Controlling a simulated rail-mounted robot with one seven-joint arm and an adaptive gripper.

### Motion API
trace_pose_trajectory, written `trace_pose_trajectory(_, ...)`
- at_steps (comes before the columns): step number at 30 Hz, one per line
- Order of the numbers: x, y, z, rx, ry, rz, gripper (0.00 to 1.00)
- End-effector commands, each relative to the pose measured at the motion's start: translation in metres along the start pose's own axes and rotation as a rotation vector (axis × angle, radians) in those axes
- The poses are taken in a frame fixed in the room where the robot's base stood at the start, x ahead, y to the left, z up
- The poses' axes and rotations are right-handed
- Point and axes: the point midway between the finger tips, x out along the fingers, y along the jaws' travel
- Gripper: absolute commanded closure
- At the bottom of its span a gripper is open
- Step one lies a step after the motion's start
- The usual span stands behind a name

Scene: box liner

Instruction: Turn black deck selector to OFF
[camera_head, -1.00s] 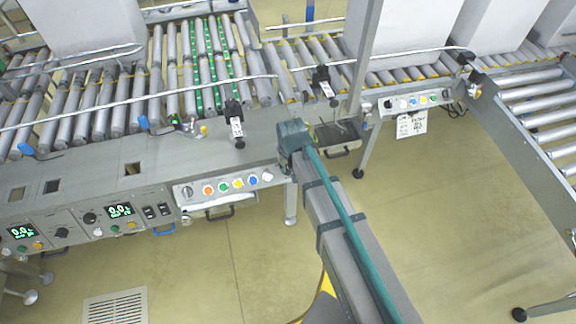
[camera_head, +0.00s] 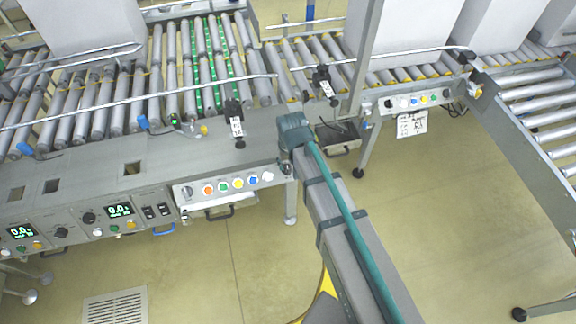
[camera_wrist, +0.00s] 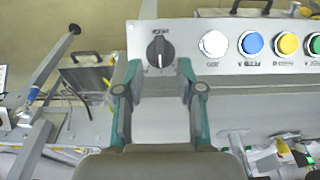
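A black rotary selector knob (camera_wrist: 160,51) sits at the end of a light grey panel (camera_wrist: 161,115) in the wrist view. A pale pointer mark on it faces down in the picture, towards my gripper; its small label is not readable. My gripper (camera_wrist: 160,92) is open, its two teal-and-grey fingers apart and empty. The knob lies just beyond the fingertips, centred between them, with no visible contact. In the head view my arm (camera_head: 340,225) covers the gripper and this knob, near the right end of the button panel (camera_head: 225,199).
White (camera_wrist: 214,43), blue (camera_wrist: 251,43), yellow (camera_wrist: 287,43) and green buttons stand in a row right of the knob. A dark handled tray (camera_head: 338,138) hangs beside the panel. Another button panel (camera_head: 415,100) is at the right. The floor (camera_head: 460,215) is clear.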

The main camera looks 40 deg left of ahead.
Motion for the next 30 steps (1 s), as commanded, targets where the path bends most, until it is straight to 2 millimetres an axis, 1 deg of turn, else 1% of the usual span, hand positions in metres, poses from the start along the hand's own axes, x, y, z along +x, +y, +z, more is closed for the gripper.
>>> trace_pose_trajectory(1, -0.012, 0.000, 0.000, 0.000, 0.004, 0.000, 0.62)
trace_pose_trajectory(6, -0.044, 0.000, 0.000, 0.000, 0.003, 0.000, 0.62)
trace_pose_trajectory(12, -0.073, 0.000, 0.000, 0.000, 0.001, 0.000, 0.62)
trace_pose_trajectory(15, -0.082, 0.000, 0.000, 0.000, 0.001, 0.000, 0.62)
trace_pose_trajectory(18, -0.087, 0.000, 0.000, 0.000, 0.000, 0.000, 0.62)
trace_pose_trajectory(30, -0.088, 0.000, 0.001, 0.000, -0.001, 0.000, 0.62)
